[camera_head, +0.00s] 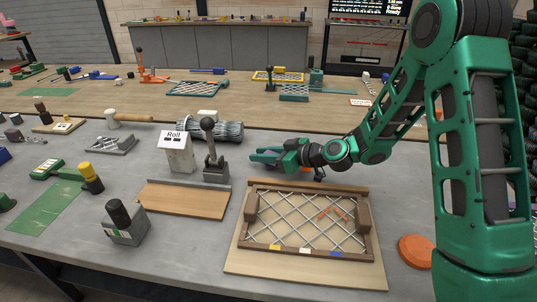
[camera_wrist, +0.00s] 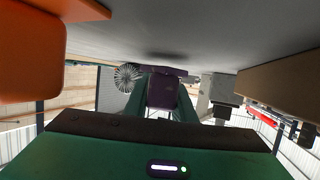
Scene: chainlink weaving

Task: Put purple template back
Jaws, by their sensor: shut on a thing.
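The purple template (camera_wrist: 162,92) is dark purple and shows between my gripper's fingers in the wrist view. My gripper (camera_wrist: 160,97) is shut on it. In the head view my gripper (camera_head: 263,157) is low over the grey table, behind the wooden weaving frame and right of the lever tool. The template is too small and hidden by the fingers to make out clearly there. I cannot tell whether it touches the table.
The wooden frame (camera_head: 376,235) with wire mesh stands in front of my gripper. The lever tool (camera_head: 213,160), the "Roll" sign (camera_head: 178,152) and a wire roll (camera_head: 228,130) are to the left. An orange disc (camera_head: 416,249) lies at right. Table behind my gripper is fairly clear.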

